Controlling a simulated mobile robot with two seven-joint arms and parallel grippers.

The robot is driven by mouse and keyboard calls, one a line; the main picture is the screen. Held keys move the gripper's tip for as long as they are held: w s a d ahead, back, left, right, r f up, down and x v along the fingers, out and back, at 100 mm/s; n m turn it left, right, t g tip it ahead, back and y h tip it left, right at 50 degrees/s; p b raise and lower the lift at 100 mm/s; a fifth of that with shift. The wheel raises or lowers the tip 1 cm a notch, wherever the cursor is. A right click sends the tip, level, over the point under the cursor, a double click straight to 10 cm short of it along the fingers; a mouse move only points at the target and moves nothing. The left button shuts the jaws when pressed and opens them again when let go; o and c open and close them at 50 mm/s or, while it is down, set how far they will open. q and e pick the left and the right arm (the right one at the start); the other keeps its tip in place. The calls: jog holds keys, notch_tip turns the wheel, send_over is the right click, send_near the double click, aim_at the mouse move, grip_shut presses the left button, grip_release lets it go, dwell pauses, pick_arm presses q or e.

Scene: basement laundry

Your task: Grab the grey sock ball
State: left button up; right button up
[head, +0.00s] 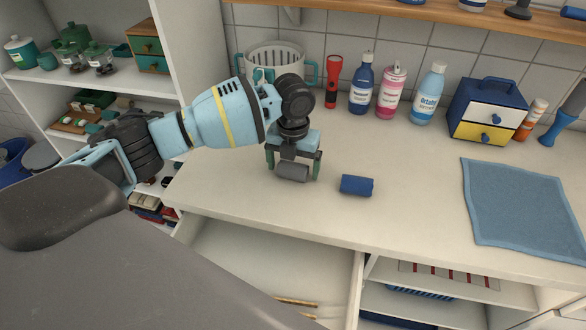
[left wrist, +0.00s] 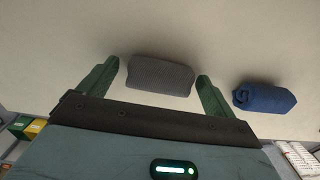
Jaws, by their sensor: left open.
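The grey sock ball (head: 292,171) lies on the pale countertop, and it also shows in the left wrist view (left wrist: 161,74). My left gripper (head: 294,174) is above the counter with its green fingers spread on either side of the grey sock ball. In the left wrist view the open fingers (left wrist: 158,80) stand left and right of it, with a small gap at each side. Whether the fingertips touch the counter I cannot tell. My right gripper is not in view.
A blue rolled cloth (head: 357,185) lies just right of the gripper. A basket (head: 275,62), a red flashlight (head: 333,81) and bottles (head: 362,84) stand along the wall. A blue towel (head: 520,205) lies at right. An open drawer (head: 270,265) is below the counter.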

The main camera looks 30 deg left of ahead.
aim_at(295, 166)
pick_arm(q)
jog(key=c, duration=1.1)
jog(key=shift+r, duration=0.5)
jog(key=r, duration=0.2)
jog(key=shift+s+d+r, duration=0.2)
jog(key=shift+d+r, duration=0.1)
jog(key=shift+d, duration=0.1)
jog(key=s+d, duration=0.2)
jog(key=d, duration=0.2)
jog(key=s+d+r, duration=0.1)
jog(key=s+d, duration=0.2)
jog(key=d, duration=0.1)
jog(key=s+d, duration=0.2)
jog(key=d, duration=0.3)
jog(key=shift+s+r, duration=0.2)
jog(key=shift+s, duration=0.05)
